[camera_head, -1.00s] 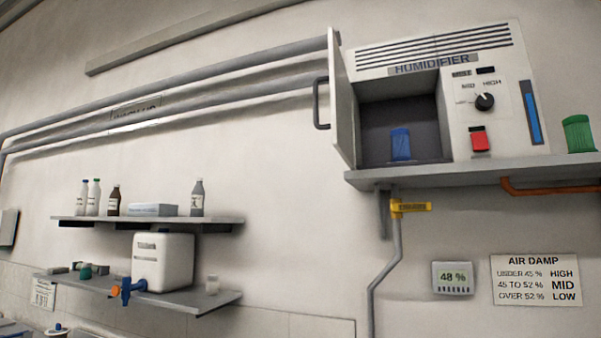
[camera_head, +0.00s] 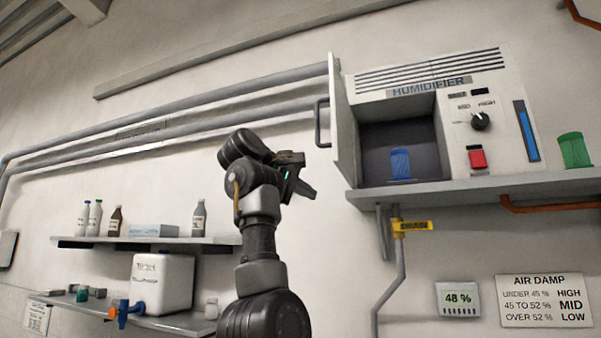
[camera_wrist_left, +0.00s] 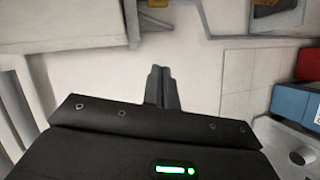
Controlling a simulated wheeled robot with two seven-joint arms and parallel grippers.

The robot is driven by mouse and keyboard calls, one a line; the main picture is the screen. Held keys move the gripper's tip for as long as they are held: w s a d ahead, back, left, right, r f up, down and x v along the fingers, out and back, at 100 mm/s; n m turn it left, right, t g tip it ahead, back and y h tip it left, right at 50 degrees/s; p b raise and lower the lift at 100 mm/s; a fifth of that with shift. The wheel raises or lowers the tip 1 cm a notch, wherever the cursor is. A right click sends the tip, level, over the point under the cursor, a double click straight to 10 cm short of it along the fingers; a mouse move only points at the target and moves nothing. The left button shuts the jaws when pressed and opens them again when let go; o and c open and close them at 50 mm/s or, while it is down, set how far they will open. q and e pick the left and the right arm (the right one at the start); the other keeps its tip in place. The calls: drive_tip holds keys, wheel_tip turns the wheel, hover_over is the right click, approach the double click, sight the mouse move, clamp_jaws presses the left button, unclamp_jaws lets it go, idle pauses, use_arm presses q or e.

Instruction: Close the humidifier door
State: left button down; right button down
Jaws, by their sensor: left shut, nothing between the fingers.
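The humidifier (camera_head: 500,130) is a white box on a grey wall shelf at the upper right in the head view. Its door (camera_head: 343,120) stands open at the left side of the opening, with a dark handle (camera_head: 321,122) on its outer face. A blue container (camera_head: 400,163) stands inside the compartment. My left gripper (camera_head: 303,187) is shut and empty, below and left of the door handle and apart from it. Its closed fingers show in the left wrist view (camera_wrist_left: 161,88). My right gripper is not in view.
The humidifier's shelf (camera_head: 470,189) has a yellow-tagged drain pipe (camera_head: 400,270) under it. A green container (camera_head: 574,150) stands right of the unit. Wall shelves (camera_head: 145,241) with bottles and a white canister (camera_head: 163,283) are left of my arm. Grey pipes (camera_head: 200,107) run along the wall.

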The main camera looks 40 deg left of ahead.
use_arm(q)
drive_tip(key=s+r+t+h, duration=0.1)
drive_tip(key=s+r+h, duration=0.1)
drive_tip(key=s+r, duration=0.65)
drive_tip(key=s+r+t+h, duration=0.1)
drive_tip(key=s+r, duration=0.4)
drive_tip(key=s, duration=0.7)
drive_tip(key=d+p+x, duration=0.2)
drive_tip(key=p+x, duration=0.5)
drive_tip(key=x, duration=0.6)
drive_tip(key=shift+s+d, duration=0.35)
drive_tip(key=shift+a+r, duration=0.1)
drive_tip(key=shift+n, duration=0.3)
